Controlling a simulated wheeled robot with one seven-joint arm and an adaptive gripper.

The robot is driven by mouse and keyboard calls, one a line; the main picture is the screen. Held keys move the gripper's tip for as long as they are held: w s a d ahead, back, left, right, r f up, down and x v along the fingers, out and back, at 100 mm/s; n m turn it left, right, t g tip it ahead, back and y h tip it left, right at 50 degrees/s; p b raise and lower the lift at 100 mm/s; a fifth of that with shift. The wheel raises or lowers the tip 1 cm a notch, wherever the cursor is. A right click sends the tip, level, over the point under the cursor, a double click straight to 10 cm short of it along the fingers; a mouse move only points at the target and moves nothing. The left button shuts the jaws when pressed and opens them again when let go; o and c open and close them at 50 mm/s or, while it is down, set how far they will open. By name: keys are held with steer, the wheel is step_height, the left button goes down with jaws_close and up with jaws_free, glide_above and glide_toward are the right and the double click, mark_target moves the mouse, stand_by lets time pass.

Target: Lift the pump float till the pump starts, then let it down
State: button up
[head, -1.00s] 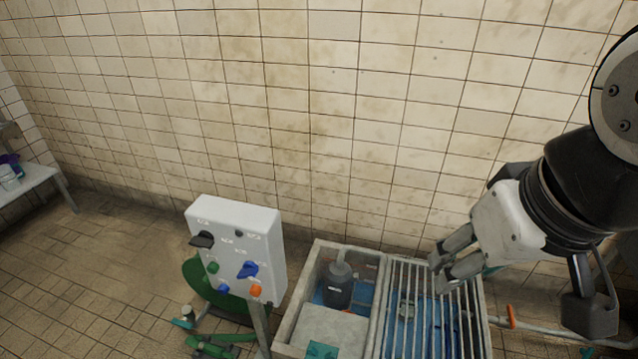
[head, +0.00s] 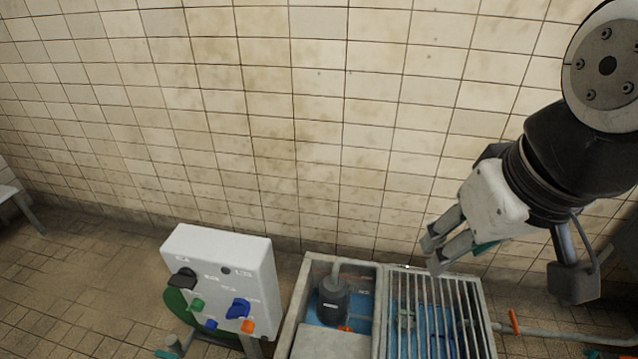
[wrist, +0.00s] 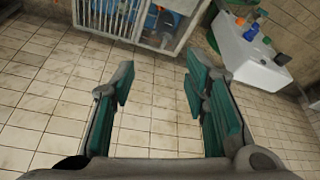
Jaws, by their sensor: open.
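The pump (head: 333,302), a dark upright cylinder, stands in the open left part of a sump with blue water. A small orange piece (head: 345,329) shows at the pump's lower side; it may be the float, but it is too small to tell. My gripper (head: 433,253) is open and empty, above and beyond the grated right part of the sump, to the right of the pump. In the wrist view my gripper (wrist: 158,85) has its green-padded fingers apart with only tiled floor between them.
Metal bars (head: 425,315) cover the sump's right part. A pale control box (head: 220,280) with coloured knobs stands left of the sump; it also shows in the wrist view (wrist: 245,60). A pipe with an orange handle (head: 514,322) runs right. The tiled wall is behind.

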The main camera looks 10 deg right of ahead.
steer(key=w, duration=0.1)
steer(key=n+g+b, duration=0.4)
steer(key=n+b, duration=1.4)
steer(key=b, duration=0.5)
glide_above(345, 328)
step_height(345, 328, down, 84)
step_height(345, 328, down, 15)
steer(key=b, duration=0.5)
steer(key=shift+r, duration=0.2)
